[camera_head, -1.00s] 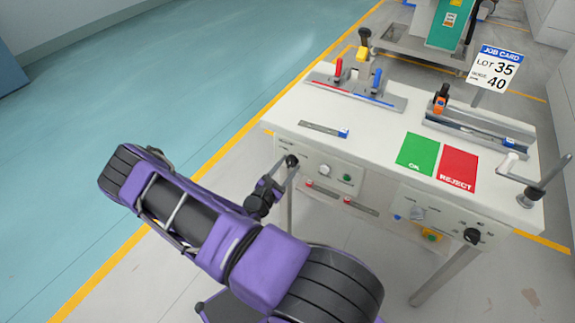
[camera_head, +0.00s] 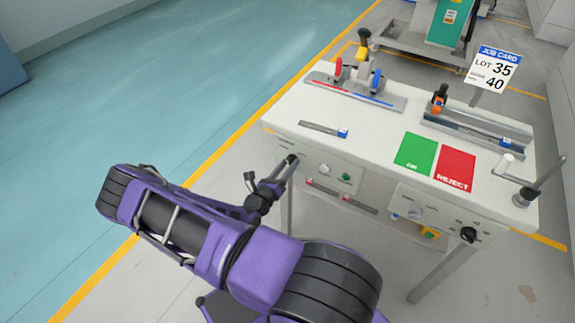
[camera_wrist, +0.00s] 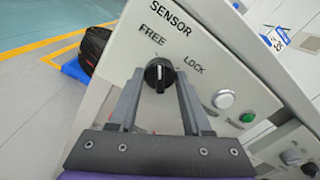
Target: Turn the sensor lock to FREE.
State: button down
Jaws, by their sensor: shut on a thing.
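The sensor lock is a round black knob (camera_wrist: 153,79) with a white pointer mark, on a pale panel under the word SENSOR. FREE is printed just above it and LOCK to its upper right. The mark points roughly up in the wrist view, toward FREE. My gripper (camera_wrist: 160,72) is shut on the knob, one grey finger on each side. In the head view my gripper (camera_head: 291,160) meets the left end of the bench's front panel (camera_head: 313,163) and hides the knob.
A white button (camera_wrist: 223,99) and a green button (camera_wrist: 247,117) sit right of the knob on the same panel. The bench top (camera_head: 375,126) carries clamps, a green OK pad (camera_head: 414,153) and a red REJECT pad (camera_head: 456,164). Open floor lies left.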

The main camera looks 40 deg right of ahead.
jog(key=shift+n, duration=0.8)
jog(key=shift+c, duration=1.7)
grip_release()
jog(key=shift+a, duration=0.15)
jog(key=v, duration=1.7)
jog(key=shift+p, duration=0.35)
jog(key=shift+a, duration=0.1)
